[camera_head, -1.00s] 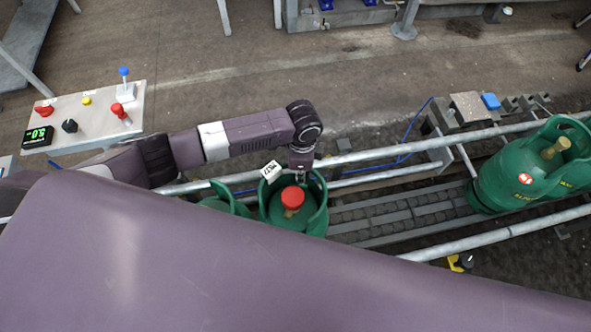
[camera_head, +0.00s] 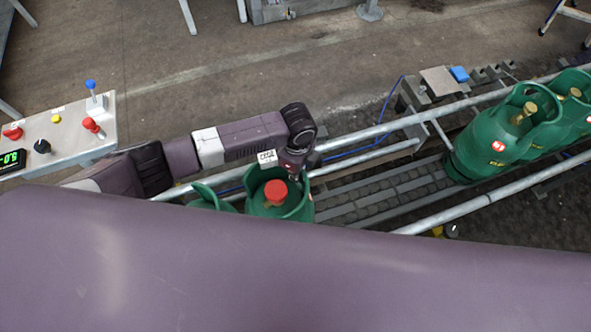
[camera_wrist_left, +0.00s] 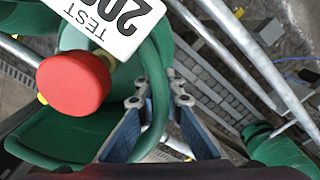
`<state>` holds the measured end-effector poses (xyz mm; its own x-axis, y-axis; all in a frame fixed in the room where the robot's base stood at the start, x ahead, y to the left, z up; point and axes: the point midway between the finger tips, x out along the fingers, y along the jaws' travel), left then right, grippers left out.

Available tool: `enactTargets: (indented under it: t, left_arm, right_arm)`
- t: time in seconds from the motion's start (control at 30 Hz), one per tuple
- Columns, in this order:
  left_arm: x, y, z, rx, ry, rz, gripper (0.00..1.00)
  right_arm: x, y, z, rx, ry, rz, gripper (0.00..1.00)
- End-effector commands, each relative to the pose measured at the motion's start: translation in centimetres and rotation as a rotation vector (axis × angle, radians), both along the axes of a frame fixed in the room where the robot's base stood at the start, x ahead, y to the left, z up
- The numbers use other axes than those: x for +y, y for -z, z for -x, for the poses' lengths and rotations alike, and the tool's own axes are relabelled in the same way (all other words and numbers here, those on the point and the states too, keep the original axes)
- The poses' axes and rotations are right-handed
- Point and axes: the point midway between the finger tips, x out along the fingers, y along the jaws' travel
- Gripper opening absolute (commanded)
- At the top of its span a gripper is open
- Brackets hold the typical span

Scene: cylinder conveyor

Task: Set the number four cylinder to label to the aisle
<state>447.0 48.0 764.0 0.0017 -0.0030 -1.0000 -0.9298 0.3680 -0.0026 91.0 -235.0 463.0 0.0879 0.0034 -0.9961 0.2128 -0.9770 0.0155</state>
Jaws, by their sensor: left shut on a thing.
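A green gas cylinder with a red cap (camera_head: 275,191) and a white label (camera_head: 267,159) on its collar stands on the conveyor (camera_head: 375,196). My left gripper (camera_head: 297,168) is at the right rear of its collar. In the left wrist view, the fingers (camera_wrist_left: 158,101) are shut on the green collar rim (camera_wrist_left: 158,75), beside the red cap (camera_wrist_left: 73,84). The label (camera_wrist_left: 117,22) there reads TEST and digits starting 20, cut off by the frame. I cannot see a number four on any cylinder. My right gripper is not in view.
Another green cylinder (camera_head: 207,197) is just left of the held one, mostly hidden. More green cylinders (camera_head: 503,138) with brass valves stand at the right end. Metal rails (camera_head: 372,132) run along the conveyor. A control panel (camera_head: 60,135) is at the left. Bare conveyor lies between.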

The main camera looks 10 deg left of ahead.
Motion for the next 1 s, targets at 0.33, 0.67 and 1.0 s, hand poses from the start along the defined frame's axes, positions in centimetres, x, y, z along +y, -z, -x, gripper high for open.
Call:
enactTargets:
  t: [0.33,0.67,1.0]
  left_arm:
    - [-0.1,0.1,0.7,0.015,0.007,-0.002,0.00]
    - [0.0,0.1,0.5,0.011,0.005,-0.003,0.25]
    - [0.0,-1.6,0.2,0.004,0.005,-0.001,0.25]
  right_arm:
    - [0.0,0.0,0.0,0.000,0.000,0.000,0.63]
    - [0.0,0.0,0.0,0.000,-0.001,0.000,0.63]
    - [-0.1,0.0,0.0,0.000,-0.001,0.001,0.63]
